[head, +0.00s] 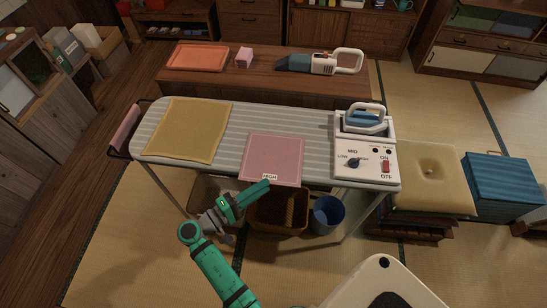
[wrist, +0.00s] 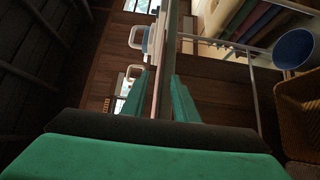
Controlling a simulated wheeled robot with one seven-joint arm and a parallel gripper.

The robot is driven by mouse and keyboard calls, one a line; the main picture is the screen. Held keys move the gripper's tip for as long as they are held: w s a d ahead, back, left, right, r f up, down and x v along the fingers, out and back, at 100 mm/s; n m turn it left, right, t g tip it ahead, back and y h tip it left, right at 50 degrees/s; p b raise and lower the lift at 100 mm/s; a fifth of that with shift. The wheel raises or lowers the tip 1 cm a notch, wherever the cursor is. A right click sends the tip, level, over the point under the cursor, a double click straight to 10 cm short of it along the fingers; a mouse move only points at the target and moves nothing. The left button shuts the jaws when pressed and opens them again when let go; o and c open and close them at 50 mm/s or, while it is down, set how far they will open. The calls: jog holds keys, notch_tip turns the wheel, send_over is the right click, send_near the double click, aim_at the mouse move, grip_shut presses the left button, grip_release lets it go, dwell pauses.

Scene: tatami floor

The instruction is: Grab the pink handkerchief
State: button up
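The pink handkerchief (head: 273,157) lies flat on the striped ironing board (head: 230,142), its near edge at the board's front edge. A small white label reading HIGH (head: 270,177) is on its near edge. My gripper (head: 248,198) is at the front of the board, just below and left of the handkerchief's near corner in the head view. In the wrist view my green fingers (wrist: 160,98) stand apart, with a thin pinkish strip showing in the gap. I cannot tell whether the strip is cloth or board edge, or whether the fingers touch it.
A yellow cloth (head: 188,130) lies on the board's left. An iron (head: 364,119) rests at its right, above a control panel (head: 364,161). A brown basket (head: 279,211) and blue bucket (head: 327,214) stand below. A low wooden table (head: 215,86) is behind.

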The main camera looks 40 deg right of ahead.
jog(key=shift+d, duration=1.1)
grip_shut()
jog(key=shift+r, duration=0.1)
